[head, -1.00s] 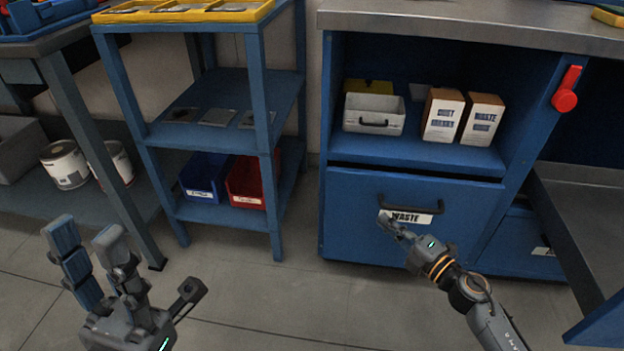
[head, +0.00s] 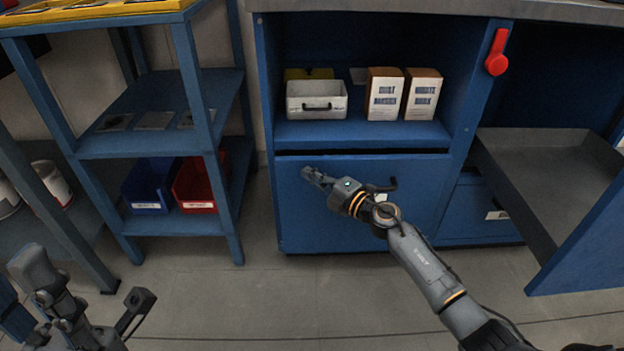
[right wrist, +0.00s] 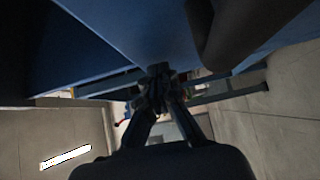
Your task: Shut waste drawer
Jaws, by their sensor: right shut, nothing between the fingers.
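The waste drawer (head: 300,228) is the wide blue front low in the bench cabinet in the head view. A dark gap runs along its top edge; I cannot tell how far out it stands. My right forearm and gripper hide most of its white label and part of its dark handle (head: 391,184). My right gripper (head: 310,174) is shut and empty, in front of the drawer's upper left part; contact is unclear. In the right wrist view its fingers (right wrist: 157,80) are together beneath a blue surface. My left gripper (head: 85,285) is open and empty at the lower left.
Above the drawer, a shelf holds a grey box (head: 317,105) and two cartons (head: 385,98). A blue rack (head: 205,100) with blue and red bins stands left. A grey tray-like surface (head: 545,165) and a red handle (head: 497,58) are at right. Floor in front is clear.

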